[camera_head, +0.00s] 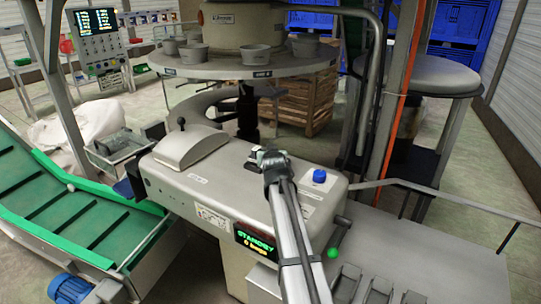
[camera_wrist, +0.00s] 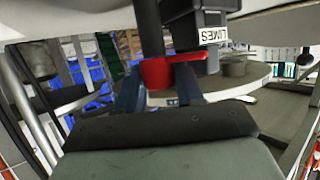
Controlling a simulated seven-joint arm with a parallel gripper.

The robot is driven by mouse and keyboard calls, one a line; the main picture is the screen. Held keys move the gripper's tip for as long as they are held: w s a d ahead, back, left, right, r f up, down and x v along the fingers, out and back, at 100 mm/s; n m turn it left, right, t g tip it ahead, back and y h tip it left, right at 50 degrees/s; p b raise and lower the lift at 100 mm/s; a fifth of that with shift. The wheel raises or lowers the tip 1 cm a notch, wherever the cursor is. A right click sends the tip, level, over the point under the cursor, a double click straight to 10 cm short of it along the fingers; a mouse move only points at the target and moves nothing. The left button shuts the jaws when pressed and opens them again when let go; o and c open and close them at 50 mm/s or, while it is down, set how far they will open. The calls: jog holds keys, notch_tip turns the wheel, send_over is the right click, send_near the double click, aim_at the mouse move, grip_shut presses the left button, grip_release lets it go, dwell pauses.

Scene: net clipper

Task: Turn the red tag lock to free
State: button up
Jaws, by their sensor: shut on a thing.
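The red tag lock (camera_wrist: 172,70) shows in the wrist view as a red piece around the foot of a dark upright post (camera_wrist: 149,28). My gripper (camera_wrist: 159,80) has its two bluish fingers on either side of the red piece and is shut on it. In the head view my gripper (camera_head: 268,162) is at the top of the grey machine housing (camera_head: 230,175). There the arm and gripper hide the red tag. How far the tag is turned cannot be told.
A blue knob (camera_head: 319,175) stands on the housing to the right of my gripper. A lit STANDBY display (camera_head: 255,241) is on its front. A green conveyor (camera_head: 75,215) is at left.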

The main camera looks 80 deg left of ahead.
jog(key=shift+w+n+g, duration=0.1)
jog(key=shift+n+g, duration=1.9)
jog(key=shift+g, duration=0.4)
jog(key=shift+n+g+h, duration=0.3)
jog(key=shift+n+g, duration=0.5)
jog(key=shift+g, duration=0.1)
jog(key=shift+n+g, duration=0.4)
jog(key=o, duration=0.7)
jog(key=v, duration=1.3)
jog(key=shift+w+d+r, duration=0.15)
jog(key=shift+d+r, duration=0.1)
jog(key=shift+r, duration=0.05)
jog(key=shift+a, duration=0.1)
